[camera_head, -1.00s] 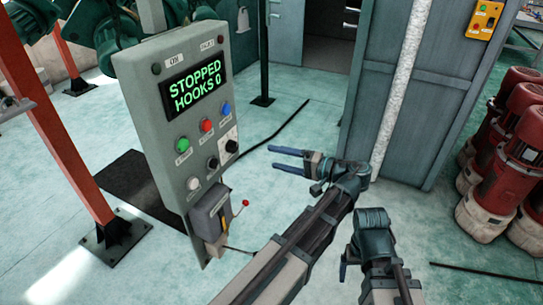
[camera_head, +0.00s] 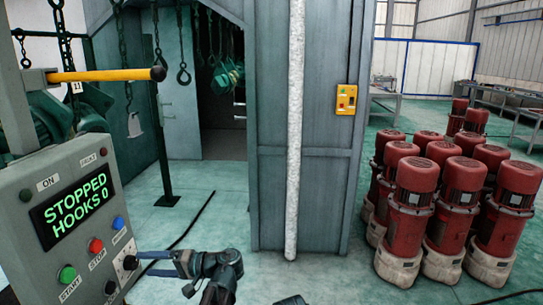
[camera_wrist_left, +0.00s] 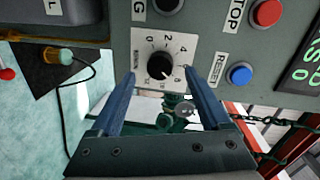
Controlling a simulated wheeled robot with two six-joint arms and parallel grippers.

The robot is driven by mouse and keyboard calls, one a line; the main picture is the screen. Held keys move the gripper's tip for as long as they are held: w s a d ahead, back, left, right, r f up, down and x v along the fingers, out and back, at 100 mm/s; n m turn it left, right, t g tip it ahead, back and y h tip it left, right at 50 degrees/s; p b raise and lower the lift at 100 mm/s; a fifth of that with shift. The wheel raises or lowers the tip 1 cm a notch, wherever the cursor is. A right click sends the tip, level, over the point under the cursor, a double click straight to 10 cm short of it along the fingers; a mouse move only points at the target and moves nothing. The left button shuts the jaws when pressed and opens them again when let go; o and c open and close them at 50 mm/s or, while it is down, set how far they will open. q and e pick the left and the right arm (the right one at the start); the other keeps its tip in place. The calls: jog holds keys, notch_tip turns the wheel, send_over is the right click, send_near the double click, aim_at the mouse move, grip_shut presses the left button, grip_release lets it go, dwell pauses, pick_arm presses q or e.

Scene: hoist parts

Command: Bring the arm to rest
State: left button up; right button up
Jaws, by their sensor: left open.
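My left gripper (camera_head: 143,262) is open and empty, close to the right edge of the grey control panel (camera_head: 30,225). In the left wrist view its two blue fingers (camera_wrist_left: 160,74) show apart, with the black dial knob (camera_wrist_left: 160,65) framed between them. The fingers do not look closed on the knob; the exact gap in depth is unclear. The panel's display (camera_head: 77,211) reads STOPPED, HOOKS 0. Only a small dark piece of what looks like my right arm shows at the bottom edge; its gripper is not visible.
Several red motor-like units (camera_head: 405,200) stand on the floor at the right. A grey-blue booth (camera_head: 320,150) with a doorway is in the middle, carrying a yellow switch box (camera_head: 347,99). Chains with hooks (camera_head: 183,75) hang behind. Floor between the panel and booth is mostly clear.

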aim_at(135, 264)
pick_arm(q)
jog(key=shift+w+a+f, duration=0.1)
jog(key=shift+a, duration=0.9)
jog(key=shift+w+a+f, duration=0.1)
jog(key=shift+a, duration=0.85)
jog(key=shift+d, duration=0.1)
